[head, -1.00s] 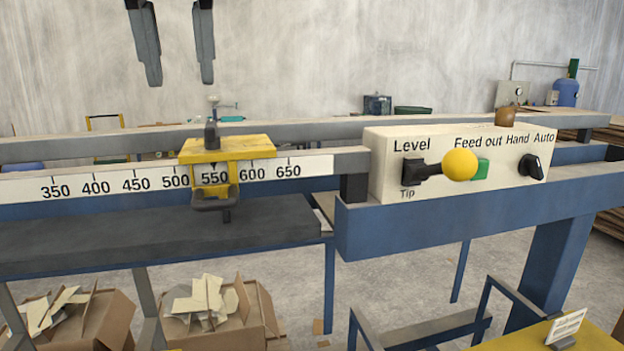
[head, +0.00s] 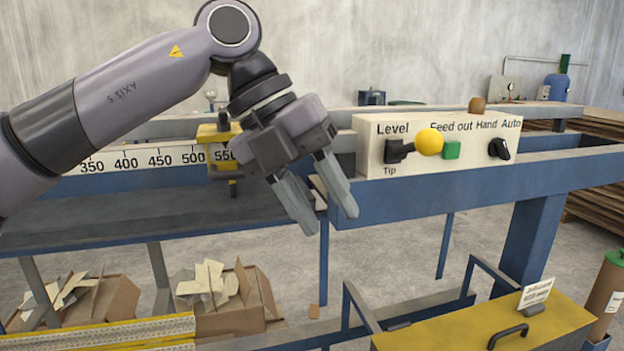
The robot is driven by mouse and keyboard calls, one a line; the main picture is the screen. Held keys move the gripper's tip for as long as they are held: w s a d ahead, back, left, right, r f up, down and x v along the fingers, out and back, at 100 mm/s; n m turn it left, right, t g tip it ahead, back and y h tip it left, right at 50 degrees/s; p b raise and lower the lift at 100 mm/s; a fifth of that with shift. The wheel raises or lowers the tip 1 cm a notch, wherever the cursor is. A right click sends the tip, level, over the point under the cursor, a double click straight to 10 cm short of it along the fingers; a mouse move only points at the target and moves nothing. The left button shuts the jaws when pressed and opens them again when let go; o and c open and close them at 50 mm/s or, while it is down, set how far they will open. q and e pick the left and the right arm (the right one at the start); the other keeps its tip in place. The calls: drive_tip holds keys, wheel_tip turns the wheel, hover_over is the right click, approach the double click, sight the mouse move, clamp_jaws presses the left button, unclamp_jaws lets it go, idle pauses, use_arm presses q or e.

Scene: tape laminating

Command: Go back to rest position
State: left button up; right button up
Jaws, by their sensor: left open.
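My left gripper (head: 325,208) hangs in the middle of the head view, fingers pointing down and to the right. Its two fingers are apart with nothing between them. It appears in front of the blue machine frame, left of the control panel (head: 370,147). The panel carries a lever with a yellow ball knob (head: 429,142), a green button (head: 452,151) and a black Hand/Auto switch (head: 499,149). My arm hides part of the ruler (head: 140,162) and part of the yellow slide clamp (head: 220,162). My right gripper is out of view.
A blue beam (head: 420,193) runs below the panel. A dark bench (head: 110,222) lies to the left. Cardboard boxes of scraps (head: 245,300) stand underneath. A yellow cabinet (head: 470,335) with a black handle is at the lower right. Open floor shows between the frame legs.

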use_arm(q)
drive_tip(key=s+d+f+g+h, duration=0.4)
drive_tip(key=d+f+g+h, duration=0.15)
drive_tip(key=d+h, duration=0.35)
drive_tip(key=w+a+f+n+t+y, duration=0.1)
drive_tip(key=w+a+f+n+t, duration=0.3)
drive_tip(key=a+f+n+t, duration=0.7)
drive_tip(key=w+a+f+n+t+y, duration=0.1)
drive_tip(key=w+a+f+n+t, duration=0.35)
drive_tip(key=f+n+t, duration=0.8)
drive_tip(key=s+a+f+n+g+y, duration=0.3)
drive_tip(key=s+a+f+n+y, duration=0.2)
drive_tip(key=s+f, duration=0.4)
drive_tip(key=s+a+f+n+g+y, duration=0.3)
drive_tip(key=s+a+f+n+y, duration=0.2)
drive_tip(key=f, duration=0.7)
drive_tip(key=s+a+n, duration=0.2)
drive_tip(key=s+a, duration=0.2)
drive_tip(key=s, duration=0.1)
drive_tip(key=shift+s+a+f+y, duration=0.15)
drive_tip(key=shift+a+f+y, duration=0.15)
drive_tip(key=shift+a+f, duration=0.1)
